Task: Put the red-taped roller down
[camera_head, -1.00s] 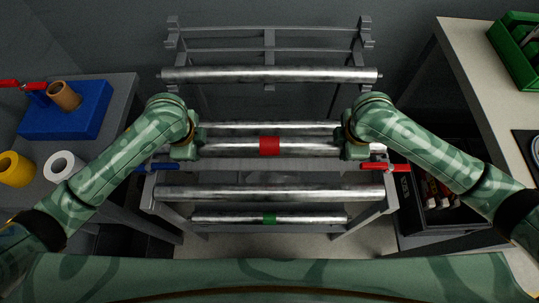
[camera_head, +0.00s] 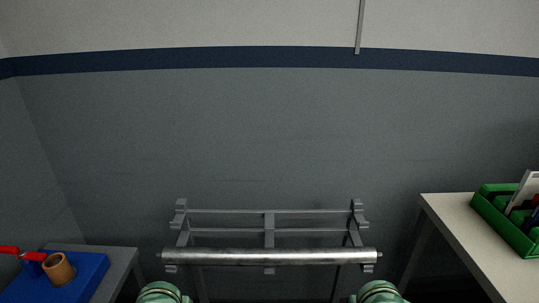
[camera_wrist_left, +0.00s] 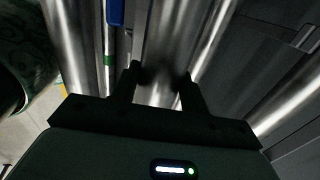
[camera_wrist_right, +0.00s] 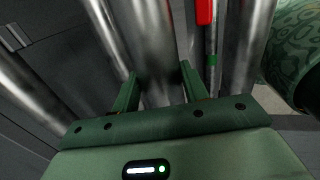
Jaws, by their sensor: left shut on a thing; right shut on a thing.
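In the left wrist view, my left gripper (camera_wrist_left: 160,78) is shut on a bare steel roller (camera_wrist_left: 165,42) running between its fingers. In the right wrist view, my right gripper (camera_wrist_right: 157,78) is shut on the roller (camera_wrist_right: 153,40) too. The red tape is out of sight now; the earlier head view shows it on the roller between both hands. Other steel rollers lie close on both sides. The head view shows only the tops of my arms at its bottom edge, so the held roller is hidden there.
A grey rack (camera_head: 269,225) with a steel roller (camera_head: 270,257) across it stands against the wall. A green crate (camera_head: 490,212) sits on the pale table (camera_head: 455,235) at right.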

